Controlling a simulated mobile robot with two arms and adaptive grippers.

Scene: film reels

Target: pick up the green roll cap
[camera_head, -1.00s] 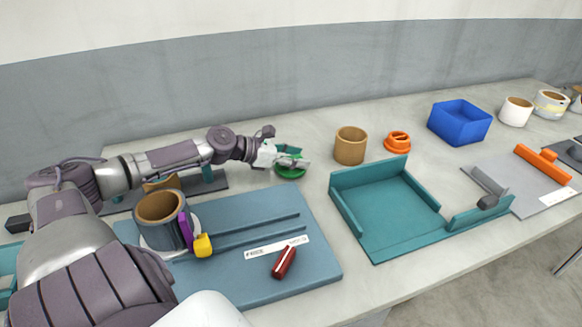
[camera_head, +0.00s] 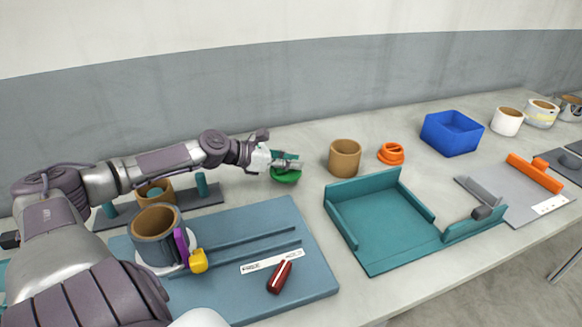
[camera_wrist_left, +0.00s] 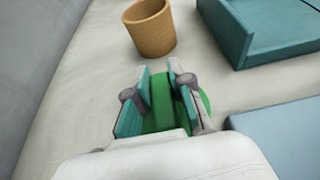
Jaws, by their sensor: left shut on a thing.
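The green roll cap (camera_head: 286,178) is at the far side of the table, beyond the blue-grey board. My left gripper (camera_head: 287,163) is at it, with its fingers shut on it. In the left wrist view the green cap (camera_wrist_left: 160,118) shows between and beside the two fingers of the left gripper (camera_wrist_left: 168,90), partly hidden by them. I cannot tell whether the cap is clear of the table. My right gripper is not in view.
A tan cylinder (camera_head: 345,158) and an orange cap (camera_head: 391,153) stand to the right. A teal tray (camera_head: 385,235), a blue bin (camera_head: 452,133) and a blue-grey board (camera_head: 300,222) with a grey-blue roll (camera_head: 158,240) are nearby. Bare table lies between the cap and the tan cylinder.

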